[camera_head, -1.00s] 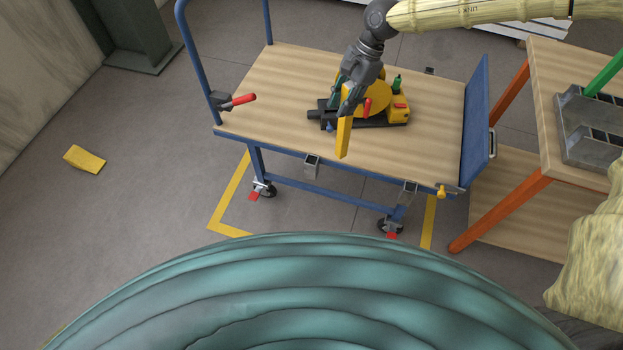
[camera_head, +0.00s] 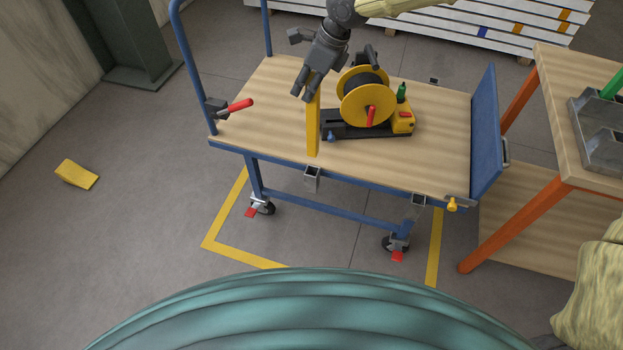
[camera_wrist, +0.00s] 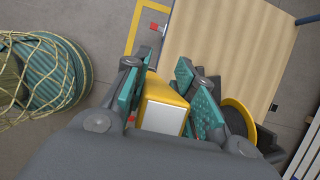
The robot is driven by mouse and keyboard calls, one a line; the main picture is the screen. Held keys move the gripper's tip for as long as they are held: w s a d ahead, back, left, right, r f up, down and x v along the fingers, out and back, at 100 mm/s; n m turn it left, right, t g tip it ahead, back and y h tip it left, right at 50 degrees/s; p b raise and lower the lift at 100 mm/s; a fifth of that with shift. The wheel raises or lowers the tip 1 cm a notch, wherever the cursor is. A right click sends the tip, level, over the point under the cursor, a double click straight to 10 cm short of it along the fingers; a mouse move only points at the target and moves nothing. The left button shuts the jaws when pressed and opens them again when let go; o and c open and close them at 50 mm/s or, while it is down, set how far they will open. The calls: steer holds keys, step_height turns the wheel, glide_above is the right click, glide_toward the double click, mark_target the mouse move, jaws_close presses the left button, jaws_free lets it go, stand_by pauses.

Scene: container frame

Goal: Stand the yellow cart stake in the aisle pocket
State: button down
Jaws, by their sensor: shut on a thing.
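The yellow cart stake (camera_head: 313,130) is upright or nearly so in the head view, its lower end over the cart's near edge. My gripper (camera_head: 306,90) is shut on its upper part; in the wrist view the stake (camera_wrist: 165,104) sits between the teal-padded fingers (camera_wrist: 158,82). Two grey pockets are on the near side of the cart: a left one (camera_head: 312,179) and a right one (camera_head: 417,207). The stake's lower end appears just above the left pocket, whose dark opening shows. I cannot tell whether they line up in depth.
The cart deck (camera_head: 255,125) carries a yellow cable reel (camera_head: 352,105) on a black and yellow base, close right of the stake. A red-handled clamp (camera_head: 238,106) is at the left. An orange-legged bench (camera_head: 510,225) stands right; a yellow wedge (camera_head: 77,174) lies on the floor.

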mark_target(307, 137)
step_height(307, 137, down, 18)
steer(key=shift+r+b, duration=0.1)
steer(key=shift+b, duration=0.35)
steer(key=c, duration=1.2)
jaws_free()
steer(key=shift+o, duration=0.2)
steer(key=v, duration=1.2)
steer(key=shift+r+p, duration=0.1)
steer(key=shift+p, duration=0.3)
